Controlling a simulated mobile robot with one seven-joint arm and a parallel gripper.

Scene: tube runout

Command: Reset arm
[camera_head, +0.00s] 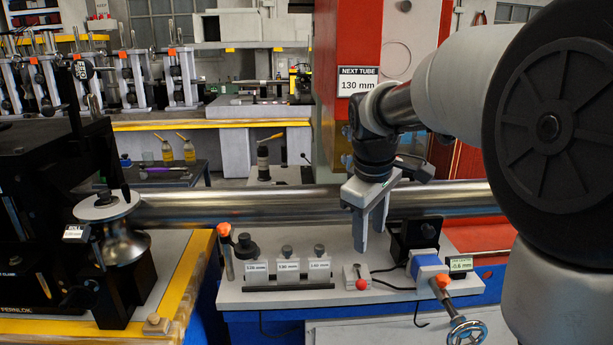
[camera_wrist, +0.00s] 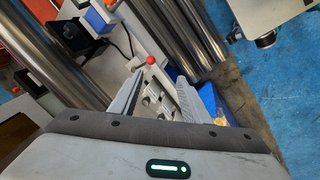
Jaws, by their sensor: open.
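My gripper (camera_head: 370,228) is open and empty. In the head view it points down in front of the long steel tube (camera_head: 270,206), above the grey machine top. In the wrist view its two fingers (camera_wrist: 152,98) are spread, and a red-knobbed lever (camera_wrist: 151,61) shows beyond them. The tube also shows in the wrist view (camera_wrist: 60,62) at the upper left. A sign reading "NEXT TUBE 130 mm" (camera_head: 358,81) is on the red column behind the gripper.
Three labelled blocks (camera_head: 287,269) stand left of the gripper. A red-knobbed lever box (camera_head: 357,277), a blue block (camera_head: 429,267) and a handwheel (camera_head: 467,333) lie below and right. A black roller machine (camera_head: 50,250) fills the left. A yellow-edged bench (camera_head: 215,125) stands behind.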

